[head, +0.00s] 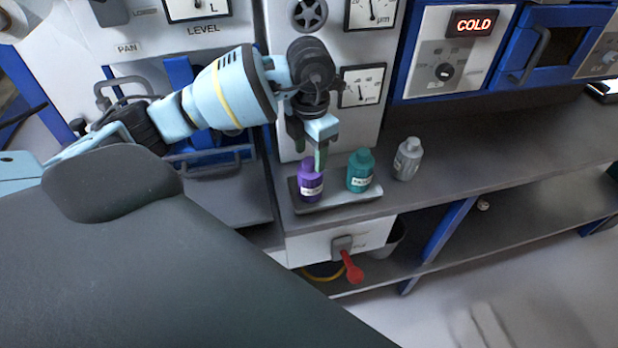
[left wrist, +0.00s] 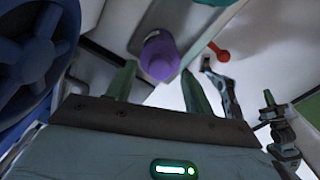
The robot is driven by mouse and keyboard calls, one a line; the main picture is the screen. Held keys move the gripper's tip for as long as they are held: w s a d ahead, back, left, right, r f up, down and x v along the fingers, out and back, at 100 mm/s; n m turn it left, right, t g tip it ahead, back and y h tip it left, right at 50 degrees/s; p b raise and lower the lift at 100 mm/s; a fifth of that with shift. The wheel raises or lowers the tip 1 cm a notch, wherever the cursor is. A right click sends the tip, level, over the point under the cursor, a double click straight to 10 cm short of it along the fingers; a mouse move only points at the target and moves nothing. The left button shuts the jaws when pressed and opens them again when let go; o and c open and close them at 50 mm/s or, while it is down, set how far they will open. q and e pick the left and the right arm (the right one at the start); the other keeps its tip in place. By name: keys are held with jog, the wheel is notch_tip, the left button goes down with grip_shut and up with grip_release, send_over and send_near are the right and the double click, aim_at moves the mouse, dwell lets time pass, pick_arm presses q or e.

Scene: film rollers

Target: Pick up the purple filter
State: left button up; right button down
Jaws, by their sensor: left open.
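The purple filter (head: 311,183) is a small bottle with a pale label and a purple cap. It stands upright at the left end of a shallow grey tray (head: 345,202) on the bench. My left gripper (head: 309,155) is open and points down just above and behind the bottle's cap. In the left wrist view the purple filter (left wrist: 160,55) shows beyond the two green fingers, in the gap between them. The fingers do not appear closed on it; whether one touches it I cannot tell.
A teal bottle (head: 360,171) stands on the tray right of the purple one. A grey bottle (head: 407,158) stands on the bench further right. The gauge panel (head: 362,86) rises close behind. A red lever (head: 351,267) is below the tray.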

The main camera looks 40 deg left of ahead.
pick_arm(q)
jog(key=shift+f, duration=0.7)
jog(key=shift+c, duration=0.4)
grip_shut()
jog(key=shift+r, duration=0.1)
